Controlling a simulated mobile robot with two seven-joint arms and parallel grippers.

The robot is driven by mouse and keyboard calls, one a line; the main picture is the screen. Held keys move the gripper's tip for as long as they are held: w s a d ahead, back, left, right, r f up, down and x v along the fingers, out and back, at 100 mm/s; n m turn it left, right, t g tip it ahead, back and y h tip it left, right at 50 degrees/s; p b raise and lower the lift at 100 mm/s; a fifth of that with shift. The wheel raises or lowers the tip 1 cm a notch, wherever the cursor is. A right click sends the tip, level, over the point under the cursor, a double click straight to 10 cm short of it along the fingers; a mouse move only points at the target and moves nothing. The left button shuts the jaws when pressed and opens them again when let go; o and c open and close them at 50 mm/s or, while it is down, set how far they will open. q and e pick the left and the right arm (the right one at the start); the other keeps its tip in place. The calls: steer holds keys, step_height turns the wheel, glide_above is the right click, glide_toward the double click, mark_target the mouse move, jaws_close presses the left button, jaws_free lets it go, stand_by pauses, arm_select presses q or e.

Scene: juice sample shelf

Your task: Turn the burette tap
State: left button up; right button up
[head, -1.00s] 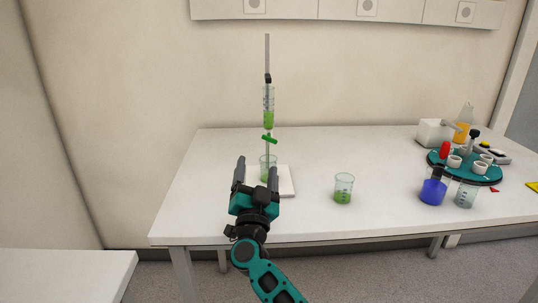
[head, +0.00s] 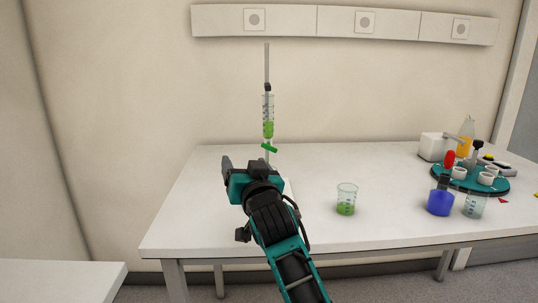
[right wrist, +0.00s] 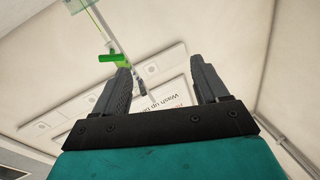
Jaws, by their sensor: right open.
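The burette (head: 268,115) stands upright on its stand at the back of the table, with green liquid in its tube. Its green tap (head: 269,147) is below the tube, just above and to the right of my right gripper (head: 245,161) in the head view. In the right wrist view the tap (right wrist: 113,58) is beside the tip of the left finger, not between the fingers. My right gripper (right wrist: 165,72) is open and empty. The beaker under the burette is hidden behind my gripper in the head view. My left gripper is not in view.
A beaker with green liquid (head: 346,199) stands on the table (head: 310,160) right of the arm. A blue flask (head: 440,198), a clear beaker (head: 475,205) and a teal round tray (head: 462,185) with cups are farther right. The middle back of the table is clear.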

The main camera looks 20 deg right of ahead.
mark_target(269, 148)
steer(key=s+d+m+g+h, duration=0.1)
steer(key=s+d+m+h, duration=0.1)
steer(key=d+m+h, duration=0.3)
steer(key=shift+n+y, duration=0.3)
steer(key=shift+n, duration=0.4)
steer(key=x, duration=0.8)
steer(key=b+x, duration=0.1)
steer(key=x, duration=0.3)
steer(key=shift+s+d+f, duration=0.1)
steer(key=shift+d+f, duration=0.15)
steer(key=shift+f, duration=0.15)
steer(key=shift+w+d, duration=0.2)
steer(key=shift+w, duration=0.5)
steer(key=shift+c, duration=0.4)
